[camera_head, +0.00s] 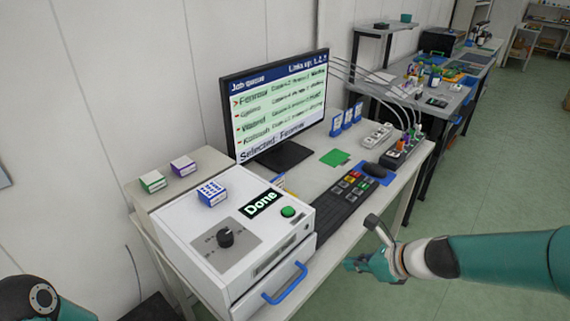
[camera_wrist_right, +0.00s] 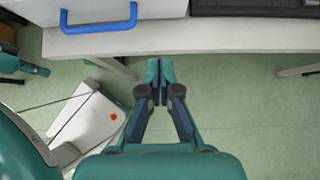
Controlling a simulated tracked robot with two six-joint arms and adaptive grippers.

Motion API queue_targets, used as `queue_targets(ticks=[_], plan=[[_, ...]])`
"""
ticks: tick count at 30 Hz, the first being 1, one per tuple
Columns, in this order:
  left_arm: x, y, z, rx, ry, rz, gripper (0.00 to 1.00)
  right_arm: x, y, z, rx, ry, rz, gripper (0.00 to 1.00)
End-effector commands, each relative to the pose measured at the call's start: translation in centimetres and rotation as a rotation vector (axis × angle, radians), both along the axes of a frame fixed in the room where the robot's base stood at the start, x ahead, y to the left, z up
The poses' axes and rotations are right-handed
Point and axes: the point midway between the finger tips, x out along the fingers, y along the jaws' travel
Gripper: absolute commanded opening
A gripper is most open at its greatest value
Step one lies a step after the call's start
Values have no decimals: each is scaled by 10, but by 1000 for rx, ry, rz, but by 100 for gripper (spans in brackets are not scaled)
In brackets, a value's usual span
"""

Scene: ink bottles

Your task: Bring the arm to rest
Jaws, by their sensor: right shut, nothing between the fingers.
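My right gripper (camera_head: 352,264) shows in the head view, in front of the table's front edge and to the right of the white machine's blue handle. Its arm comes in from the right. In the right wrist view the right gripper (camera_wrist_right: 159,72) points toward the table edge, with its two fingertips together and nothing between them. It is apart from the table, over the green floor. At the lower left of the head view a dark and teal part of my left arm shows; the left gripper itself is not visible.
A keyboard (camera_head: 345,205), a mouse (camera_head: 374,170) and a monitor (camera_head: 275,108) stand on the table. Green floor (camera_head: 480,190) lies free at the right.

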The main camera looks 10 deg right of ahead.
Motion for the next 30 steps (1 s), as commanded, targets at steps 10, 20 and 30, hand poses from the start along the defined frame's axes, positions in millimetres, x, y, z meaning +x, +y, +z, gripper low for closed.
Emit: queue_targets(ticks=[10,20,30], plan=[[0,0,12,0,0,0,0,-69,71,-117,-33,274,284,0],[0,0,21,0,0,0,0,-215,102,-242,-475,-48,1476,0],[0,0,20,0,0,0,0,-189,106,-247,-791,-604,1968,0]])
